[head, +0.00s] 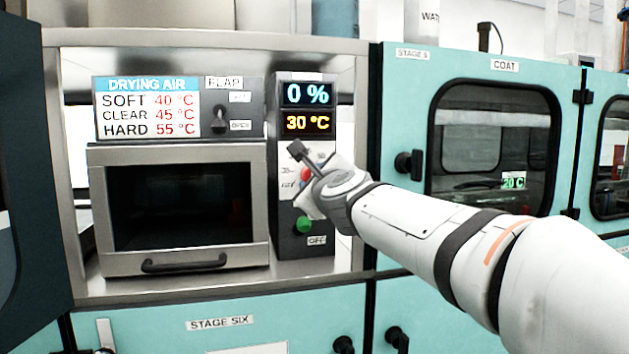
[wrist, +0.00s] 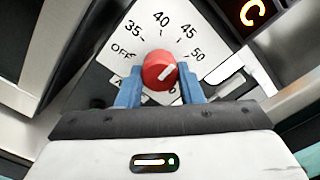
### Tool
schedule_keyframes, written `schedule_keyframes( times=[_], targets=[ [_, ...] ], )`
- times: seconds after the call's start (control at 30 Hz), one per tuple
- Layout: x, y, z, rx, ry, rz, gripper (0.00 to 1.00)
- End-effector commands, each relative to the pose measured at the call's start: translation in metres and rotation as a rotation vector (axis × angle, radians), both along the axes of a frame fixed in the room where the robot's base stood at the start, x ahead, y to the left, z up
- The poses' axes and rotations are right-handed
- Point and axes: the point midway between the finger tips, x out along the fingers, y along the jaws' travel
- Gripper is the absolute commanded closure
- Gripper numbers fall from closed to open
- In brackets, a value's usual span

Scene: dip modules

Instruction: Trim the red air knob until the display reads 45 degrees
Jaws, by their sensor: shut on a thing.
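The red air knob (wrist: 159,70) sits on a white dial marked OFF, 35, 40, 45, 50 in the wrist view. Its white line slants between lower left and upper right, the upper end roughly towards 50. My gripper (wrist: 161,84) is shut on the knob, one blue finger at each side. In the head view the red knob (head: 306,174) shows only in part beside my gripper's body, and the fingers are hard to make out. The display (head: 307,122) reads 30 °C in orange; above it a blue display (head: 307,94) reads 0 %.
A chart (head: 147,108) lists SOFT 40, CLEAR 45, HARD 55 °C. A flap switch (head: 219,120) is to its right. A green knob (head: 303,225) sits below the red one. The oven door (head: 180,262) is shut. A teal COAT cabinet (head: 400,100) stands at right.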

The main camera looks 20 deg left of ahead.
Motion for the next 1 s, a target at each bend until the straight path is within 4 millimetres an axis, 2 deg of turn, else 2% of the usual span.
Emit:
schedule_keyframes(
  times=[0.6, 0.63, 0.87, 1.0],
  targets=[
    [0.0008, -0.0007, -0.0010, 0.033, 0.022, -0.003, 0.89],
    [0.0007, -0.0006, -0.0010, 0.033, 0.022, -0.003, 0.64],
    [0.0004, -0.0003, -0.0006, 0.033, 0.021, -0.002, 0.45],
    [0.0003, -0.0003, -0.0005, 0.033, 0.020, -0.001, 0.45]
  ],
)
